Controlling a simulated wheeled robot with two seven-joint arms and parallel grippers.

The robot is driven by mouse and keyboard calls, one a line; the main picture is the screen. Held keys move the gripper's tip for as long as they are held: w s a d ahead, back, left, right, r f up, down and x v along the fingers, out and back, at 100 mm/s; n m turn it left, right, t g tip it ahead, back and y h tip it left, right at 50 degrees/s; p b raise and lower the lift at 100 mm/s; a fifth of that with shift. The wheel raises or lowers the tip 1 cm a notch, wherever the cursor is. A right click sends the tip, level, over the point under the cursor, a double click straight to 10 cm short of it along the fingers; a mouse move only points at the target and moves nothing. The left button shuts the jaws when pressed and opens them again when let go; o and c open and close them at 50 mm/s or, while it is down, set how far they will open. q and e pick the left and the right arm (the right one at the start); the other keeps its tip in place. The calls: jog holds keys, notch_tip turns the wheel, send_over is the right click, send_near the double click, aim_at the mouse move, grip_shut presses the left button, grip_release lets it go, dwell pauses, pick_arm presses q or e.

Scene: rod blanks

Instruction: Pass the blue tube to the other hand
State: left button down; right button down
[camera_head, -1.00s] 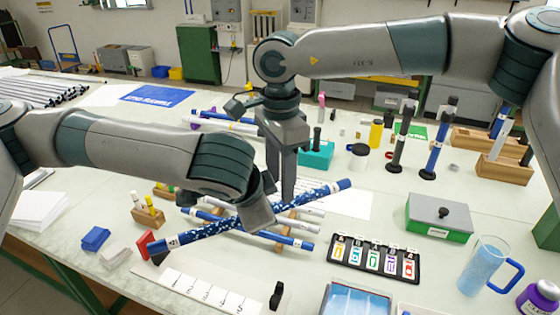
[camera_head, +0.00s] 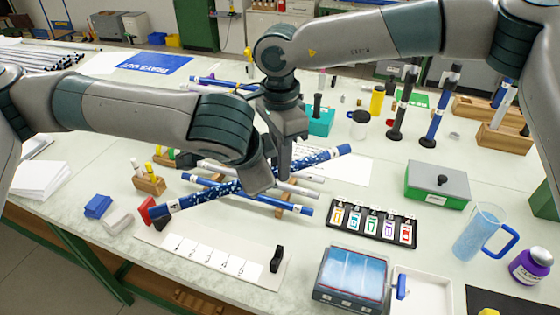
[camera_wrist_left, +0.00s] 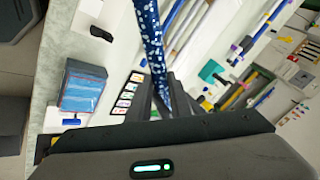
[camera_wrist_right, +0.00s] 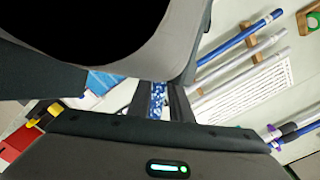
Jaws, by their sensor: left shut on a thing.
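The blue tube (camera_head: 225,189), dark blue with white speckles, is held tilted above the rack, its right end higher in the head view. My left gripper (camera_head: 262,190) is shut on it near its middle; the tube also shows between the jaws in the left wrist view (camera_wrist_left: 152,45). My right gripper (camera_head: 285,172) points down at the tube just right of the left gripper. In the right wrist view the speckled tube (camera_wrist_right: 158,98) lies between its fingers, which look open around it. Exact finger contact is hidden.
Below, blue rods (camera_head: 290,205) and white rods lie on a wooden rack. A tray of coloured cards (camera_head: 373,223), a blue-topped box (camera_head: 352,275), a green box (camera_head: 437,186) and a blue-handled jug (camera_head: 480,230) stand to the right. A white labelled strip (camera_head: 205,258) lies in front.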

pick_arm(q)
jog(key=c, duration=1.5)
grip_release()
jog(key=shift+c, duration=0.2)
